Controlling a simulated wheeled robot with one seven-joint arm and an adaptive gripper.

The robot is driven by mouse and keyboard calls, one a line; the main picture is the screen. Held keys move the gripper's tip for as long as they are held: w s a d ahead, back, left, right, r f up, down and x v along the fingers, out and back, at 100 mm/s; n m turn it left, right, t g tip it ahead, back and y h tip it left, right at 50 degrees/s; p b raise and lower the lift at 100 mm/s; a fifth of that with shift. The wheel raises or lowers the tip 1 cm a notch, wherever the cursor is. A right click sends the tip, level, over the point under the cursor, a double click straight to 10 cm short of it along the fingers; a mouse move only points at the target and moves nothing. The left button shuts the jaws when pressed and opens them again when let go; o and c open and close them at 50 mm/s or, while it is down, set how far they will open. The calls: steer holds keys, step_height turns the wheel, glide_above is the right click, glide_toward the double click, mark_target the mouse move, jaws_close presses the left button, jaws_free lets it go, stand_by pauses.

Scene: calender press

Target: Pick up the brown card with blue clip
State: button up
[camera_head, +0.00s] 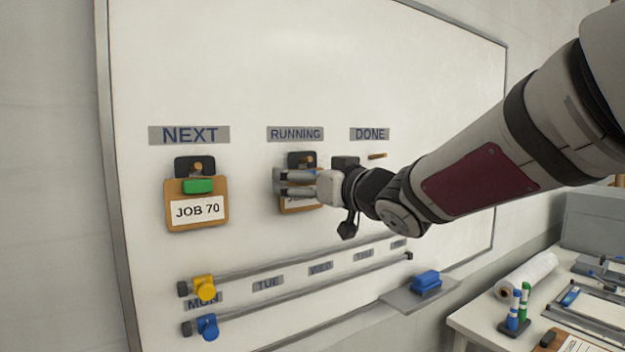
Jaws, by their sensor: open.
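A brown card (300,207) hangs on the whiteboard under the RUNNING label, mostly hidden behind my gripper. Only its lower edge, left side and part of a white label show. Its clip is covered by the fingers, so I cannot see the clip's colour. My gripper (282,182) is open at the card's upper part, with its fingers pointing left. I cannot tell whether the fingers touch the card. Another brown card (175,217), marked JOB 70, hangs under NEXT and has a green clip (198,186).
The whiteboard (420,60) has a peg (377,156) under DONE with no card on it. Two rails with a yellow knob (205,288) and a blue knob (208,326) run below. A tray (400,300) holds a blue eraser (426,282). A cluttered table (475,325) stands at right.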

steer(key=shift+x, duration=1.05)
steer(key=c, duration=0.9)
steer(key=shift+c, duration=0.2)
steer(key=shift+r, duration=0.2)
steer(key=shift+r, duration=0.2)
steer(key=v, duration=1.8)
steer(key=shift+r+p, duration=0.3)
steer(key=shift+p, duration=0.25)
steer(key=shift+s+d, duration=0.15)
steer(key=shift+s, duration=0.05)
